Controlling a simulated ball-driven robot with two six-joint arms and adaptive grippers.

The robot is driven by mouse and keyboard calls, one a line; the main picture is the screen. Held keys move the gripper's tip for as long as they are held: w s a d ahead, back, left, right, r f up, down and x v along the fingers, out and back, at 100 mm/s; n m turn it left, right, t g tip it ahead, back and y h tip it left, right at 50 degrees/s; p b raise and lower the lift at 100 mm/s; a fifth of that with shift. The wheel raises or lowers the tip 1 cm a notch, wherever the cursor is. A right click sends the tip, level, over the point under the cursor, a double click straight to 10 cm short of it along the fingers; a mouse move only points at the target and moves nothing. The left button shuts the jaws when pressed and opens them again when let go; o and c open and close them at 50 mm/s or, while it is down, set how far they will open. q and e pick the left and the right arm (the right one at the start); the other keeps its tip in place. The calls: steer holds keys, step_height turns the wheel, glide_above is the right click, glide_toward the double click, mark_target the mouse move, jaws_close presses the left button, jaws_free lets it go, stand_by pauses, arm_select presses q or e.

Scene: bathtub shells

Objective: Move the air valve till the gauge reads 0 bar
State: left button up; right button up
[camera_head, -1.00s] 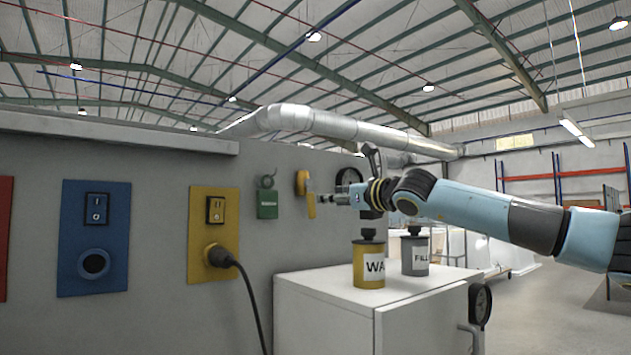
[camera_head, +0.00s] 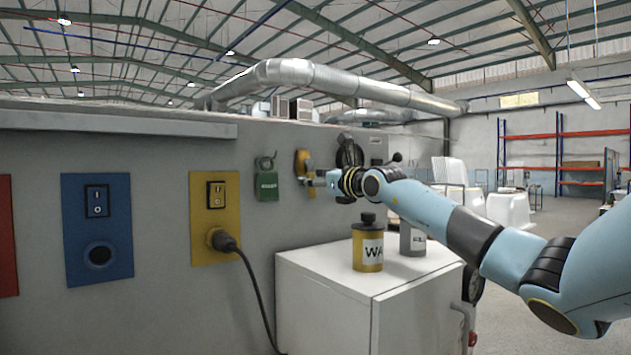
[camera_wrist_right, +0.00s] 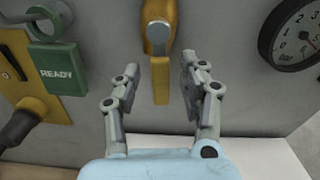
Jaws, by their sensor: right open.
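The yellow air valve (camera_head: 303,166) is on the grey wall, right of the green tag. In the right wrist view its handle (camera_wrist_right: 161,80) hangs straight down from a round hub. My right gripper (camera_head: 309,181) is at the valve; in the wrist view (camera_wrist_right: 168,85) its two fingers are open on either side of the handle, with gaps and no clear contact. The gauge (camera_wrist_right: 294,36) is at the upper right of the wrist view, cut off by the edge; I cannot tell its reading. In the head view the gauge (camera_head: 349,151) is mostly dark and partly hidden. My left gripper is not in view.
A green READY tag (camera_wrist_right: 56,68) hangs left of the valve. A yellow switch plate (camera_head: 203,246) with a plugged black cable is further left, beside a blue plate (camera_head: 75,235). A white cabinet (camera_head: 322,312) below carries a yellow canister (camera_head: 367,248) and a grey one (camera_head: 412,240).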

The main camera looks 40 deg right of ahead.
jaws_close()
stand_by(0.4)
